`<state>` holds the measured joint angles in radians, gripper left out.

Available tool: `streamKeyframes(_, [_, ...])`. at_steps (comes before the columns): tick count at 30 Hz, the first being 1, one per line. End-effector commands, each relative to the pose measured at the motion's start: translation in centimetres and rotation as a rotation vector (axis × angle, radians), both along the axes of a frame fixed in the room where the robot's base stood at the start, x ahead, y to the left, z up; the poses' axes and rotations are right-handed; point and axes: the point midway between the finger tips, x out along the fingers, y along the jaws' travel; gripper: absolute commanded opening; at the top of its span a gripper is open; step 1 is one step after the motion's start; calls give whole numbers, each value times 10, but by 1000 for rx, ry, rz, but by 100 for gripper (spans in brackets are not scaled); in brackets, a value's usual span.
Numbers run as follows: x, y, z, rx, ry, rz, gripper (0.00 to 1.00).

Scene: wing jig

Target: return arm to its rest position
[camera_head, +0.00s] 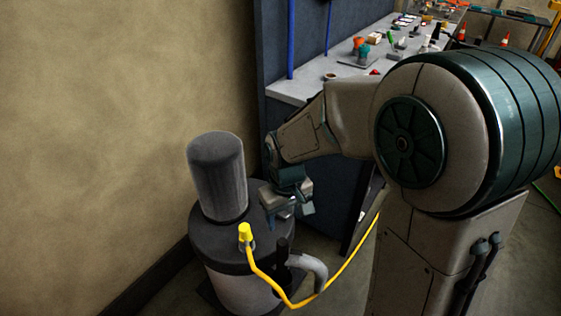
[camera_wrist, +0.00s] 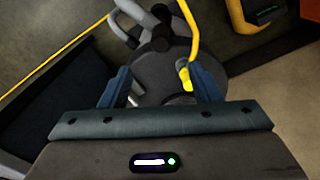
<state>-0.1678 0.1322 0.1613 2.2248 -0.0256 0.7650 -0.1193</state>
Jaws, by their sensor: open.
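My gripper (camera_head: 290,210) hangs over the right part of a round dark-topped machine in the head view. In the wrist view, the two blue fingers of my gripper (camera_wrist: 160,88) stand wide apart, with nothing between them that they hold. My arm bends down to it from the large joint at the right. The machine (camera_head: 216,245) has a dark cylinder (camera_head: 217,178) on top and a pale lower body. A yellow plug (camera_head: 245,233) stands upright on its lid, left of my gripper and apart from it. The yellow plug also shows in the wrist view (camera_wrist: 185,77), near the right finger.
A yellow cable (camera_head: 268,285) runs from the plug past a grey curved pipe (camera_head: 312,268) and up to the right. A workbench (camera_head: 350,82) with several small items stands behind my arm. A bare wall (camera_head: 110,130) fills the left.

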Motion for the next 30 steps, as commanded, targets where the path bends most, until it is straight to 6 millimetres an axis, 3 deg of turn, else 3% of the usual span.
streamKeyframes(5, [-1,-3,3,0,-6,-10,57])
streamKeyframes(10, [-14,-28,28,-1,-51,-90,57])
streamKeyframes(15, [-44,-63,60,5,-116,-225,57])
streamKeyframes(21, [-83,-96,84,28,-182,-373,57])
streamKeyframes(30, [-112,-115,94,52,-223,-476,57])
